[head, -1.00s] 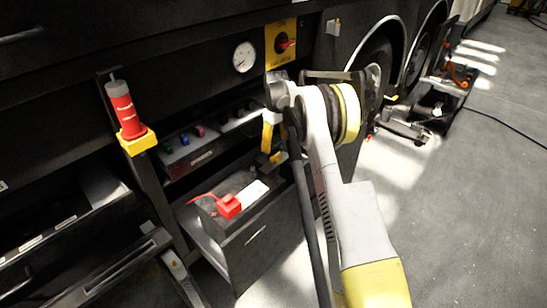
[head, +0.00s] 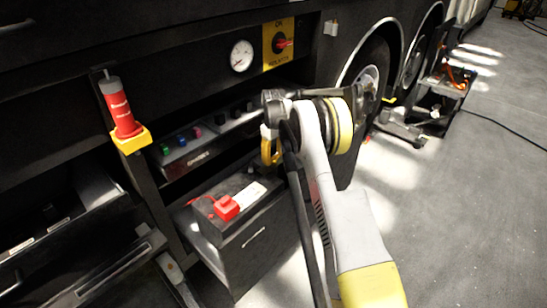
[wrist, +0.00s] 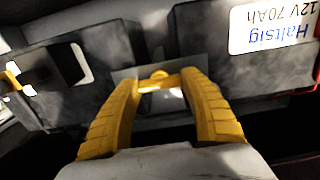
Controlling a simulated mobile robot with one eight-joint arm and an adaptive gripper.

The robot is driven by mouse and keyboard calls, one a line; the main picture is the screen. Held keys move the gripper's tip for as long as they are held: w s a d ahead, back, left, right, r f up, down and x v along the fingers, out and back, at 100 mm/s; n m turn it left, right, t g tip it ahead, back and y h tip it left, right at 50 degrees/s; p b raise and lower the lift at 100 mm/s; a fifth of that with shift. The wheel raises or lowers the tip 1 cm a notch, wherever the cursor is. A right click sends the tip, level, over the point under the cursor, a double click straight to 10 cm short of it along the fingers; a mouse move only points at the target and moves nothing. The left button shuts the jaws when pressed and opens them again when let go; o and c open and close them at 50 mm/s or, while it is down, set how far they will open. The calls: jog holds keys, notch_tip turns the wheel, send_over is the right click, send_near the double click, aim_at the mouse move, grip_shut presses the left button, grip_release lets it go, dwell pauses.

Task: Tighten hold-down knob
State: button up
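The yellow hold-down knob (wrist: 160,78) shows in the wrist view over a grey plate beside the battery. The battery (head: 262,228) sits in the low bay in the head view; its white label (wrist: 272,22) is at the upper right in the wrist view. My gripper (wrist: 158,82) has its two yellow fingers apart, one on each side of the knob, with the tips close to its ends. I cannot tell whether they press on it. In the head view my gripper (head: 270,152) is low over the battery's back edge, and the knob is hidden there.
A red cap (head: 227,207) is on the battery's near end. A gauge (head: 242,55) and a red isolator switch (head: 282,43) are on the panel above. The floor at right is mostly clear.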

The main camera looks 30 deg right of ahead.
jog(key=shift+m, duration=0.4)
jog(key=m+p, duration=0.1)
jog(key=m, duration=0.2)
jog(key=shift+m, duration=2.6)
jog(key=o, duration=1.2)
